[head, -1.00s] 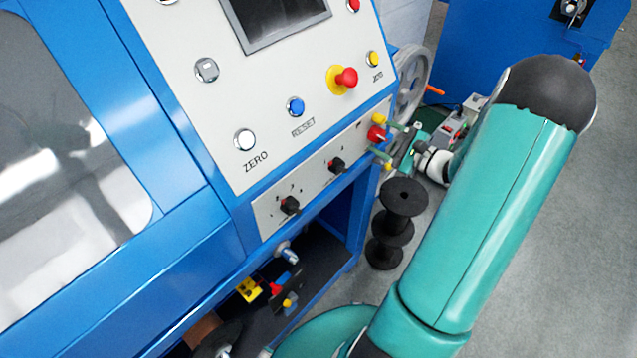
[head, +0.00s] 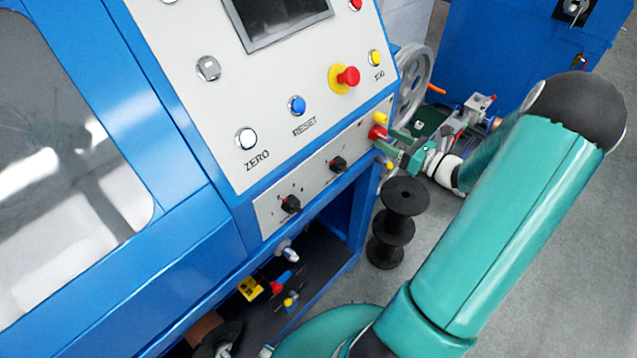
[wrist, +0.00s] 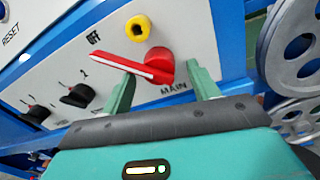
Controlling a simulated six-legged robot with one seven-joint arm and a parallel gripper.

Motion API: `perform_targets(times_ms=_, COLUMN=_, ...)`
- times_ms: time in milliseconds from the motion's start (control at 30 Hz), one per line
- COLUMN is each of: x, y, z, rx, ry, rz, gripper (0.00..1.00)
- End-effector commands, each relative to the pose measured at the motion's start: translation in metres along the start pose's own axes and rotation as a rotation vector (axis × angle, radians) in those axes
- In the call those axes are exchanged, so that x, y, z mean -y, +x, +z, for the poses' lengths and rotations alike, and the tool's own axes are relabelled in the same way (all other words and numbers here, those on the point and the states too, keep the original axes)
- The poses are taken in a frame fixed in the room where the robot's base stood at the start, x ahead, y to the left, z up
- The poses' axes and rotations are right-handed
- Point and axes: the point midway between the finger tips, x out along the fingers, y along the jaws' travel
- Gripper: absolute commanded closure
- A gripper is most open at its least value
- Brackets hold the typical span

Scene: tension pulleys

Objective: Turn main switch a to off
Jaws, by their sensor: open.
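The main switch (wrist: 150,66) is a red rotary knob with a white line along its handle, on the pale lower panel. My gripper (wrist: 162,85) is open, with one green finger on each side of the knob's body. The left finger is just below the handle. I cannot tell whether either finger touches the knob. In the head view my gripper (head: 386,147) is at the panel's right end.
A yellow round part (wrist: 138,28) sits just above the switch. Two black knobs (wrist: 78,95) are to its left on the same panel. Grey pulley wheels (wrist: 292,45) stand at the right. Black spools (head: 403,197) stand on the floor beside the machine.

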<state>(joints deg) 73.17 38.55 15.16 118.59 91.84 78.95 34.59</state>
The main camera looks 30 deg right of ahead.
Motion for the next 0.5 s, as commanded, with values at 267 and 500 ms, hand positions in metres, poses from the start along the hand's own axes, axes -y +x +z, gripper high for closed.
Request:
perform_targets(times_ms=267, x=0.0, y=-0.052, z=0.0, rx=0.001, ry=-0.003, rz=-0.003, gripper=0.4)
perform_targets(times_ms=500, x=0.0, y=-0.095, z=0.0, rx=0.001, ry=-0.004, rz=-0.002, gripper=0.4)
